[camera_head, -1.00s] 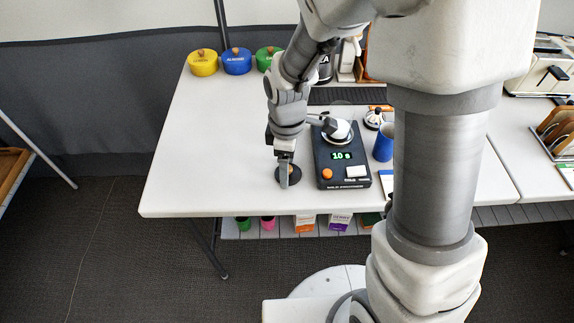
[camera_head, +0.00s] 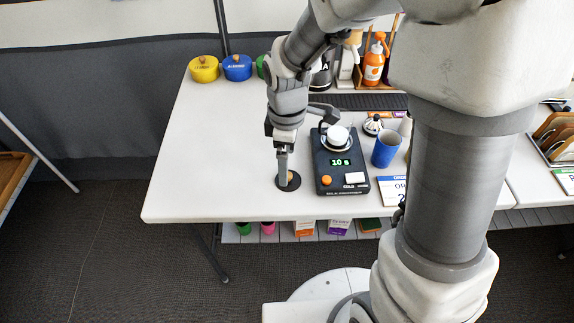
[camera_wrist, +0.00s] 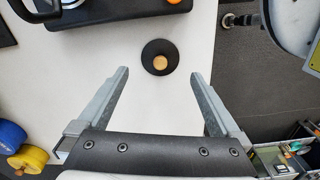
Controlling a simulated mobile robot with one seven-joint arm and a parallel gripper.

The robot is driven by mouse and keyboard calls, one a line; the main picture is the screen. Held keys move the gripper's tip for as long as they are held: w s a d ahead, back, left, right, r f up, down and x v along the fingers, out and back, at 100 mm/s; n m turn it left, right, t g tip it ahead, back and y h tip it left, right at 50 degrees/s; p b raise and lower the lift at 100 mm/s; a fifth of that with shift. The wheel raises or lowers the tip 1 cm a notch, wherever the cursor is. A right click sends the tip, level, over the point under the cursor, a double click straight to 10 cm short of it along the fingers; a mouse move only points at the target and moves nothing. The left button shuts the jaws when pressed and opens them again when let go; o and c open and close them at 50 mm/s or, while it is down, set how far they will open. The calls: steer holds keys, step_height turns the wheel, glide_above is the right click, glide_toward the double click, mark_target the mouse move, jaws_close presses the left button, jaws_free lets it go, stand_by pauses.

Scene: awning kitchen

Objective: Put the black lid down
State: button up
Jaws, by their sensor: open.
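The black lid (camera_head: 288,181) is a round dark disc with a light wooden knob. It lies flat on the white table near the front edge, left of the black scale. In the wrist view the lid (camera_wrist: 160,57) shows whole, with bare table around it. My gripper (camera_head: 283,181) is above the lid and hides part of it in the head view. In the wrist view my gripper (camera_wrist: 160,75) has its two fingers wide apart with nothing between them, and the lid lies just beyond the fingertips.
The black scale (camera_head: 326,183) reads "10 s" and bears a white cup (camera_head: 338,136). A blue cup (camera_head: 386,148) stands to its right. Yellow (camera_head: 204,69) and blue (camera_head: 237,67) pots stand at the back left. The table's left side (camera_head: 200,165) is clear.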

step_height(320, 180, up, 7)
steer(key=p, duration=0.2)
steer(key=s+d+r+m+t, duration=0.5)
steer(key=s+d+r+m, duration=0.6)
steer(key=m, duration=0.4)
step_height(320, 180, up, 3)
steer(key=shift+s+f+t, duration=0.1)
steer(key=shift+s+t, duration=0.2)
steer(key=shift+s, duration=0.45)
